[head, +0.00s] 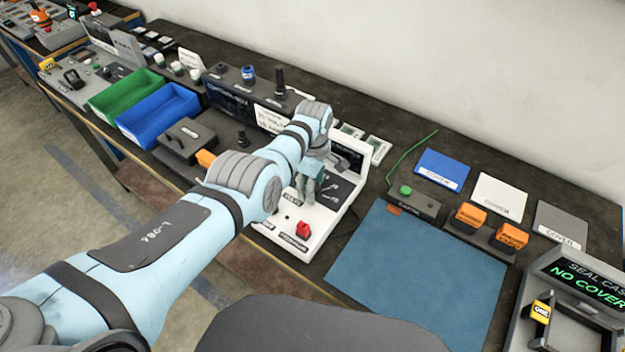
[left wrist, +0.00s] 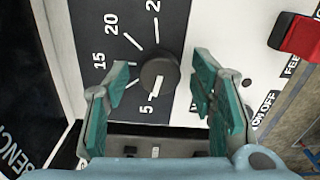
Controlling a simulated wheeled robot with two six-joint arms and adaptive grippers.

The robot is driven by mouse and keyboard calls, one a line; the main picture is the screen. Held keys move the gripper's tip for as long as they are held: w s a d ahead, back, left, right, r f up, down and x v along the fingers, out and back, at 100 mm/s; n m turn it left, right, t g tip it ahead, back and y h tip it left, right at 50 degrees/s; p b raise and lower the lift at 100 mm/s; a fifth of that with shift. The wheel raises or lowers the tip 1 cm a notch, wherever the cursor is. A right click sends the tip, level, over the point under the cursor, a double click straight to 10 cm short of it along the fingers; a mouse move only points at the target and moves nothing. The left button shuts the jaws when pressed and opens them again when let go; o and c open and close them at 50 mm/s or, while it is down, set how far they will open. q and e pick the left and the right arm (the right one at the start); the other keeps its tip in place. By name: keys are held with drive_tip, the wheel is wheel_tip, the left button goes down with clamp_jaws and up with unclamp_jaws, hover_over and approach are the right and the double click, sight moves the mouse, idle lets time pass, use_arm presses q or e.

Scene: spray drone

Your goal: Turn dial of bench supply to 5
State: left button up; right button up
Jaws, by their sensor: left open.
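The bench supply (head: 327,220) is a white unit with a dark dial panel on the bench. Its round dark dial (left wrist: 158,75) shows in the left wrist view, on a scale with 5, 15 and 20 readable. A white line at the dial's lower edge points towards the 5; I cannot tell whether it is a pointer or a scale tick. My left gripper (head: 308,190) is over the panel and hides the dial in the head view. Its green-padded fingers are open, one on each side of the dial, with gaps visible. My right gripper is not in view.
A red switch (head: 303,230) sits on the supply's front, also at upper right in the left wrist view (left wrist: 300,38). A blue mat (head: 415,275) lies to the right. Blue (head: 160,117) and green bins (head: 125,95) stand left. A small green-buttoned box (head: 412,203) stands near the mat.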

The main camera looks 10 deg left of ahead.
use_arm(q)
wheel_tip(320, 180, up, 12)
idle(0.3)
drive_tip(key=shift+a+f, duration=0.1)
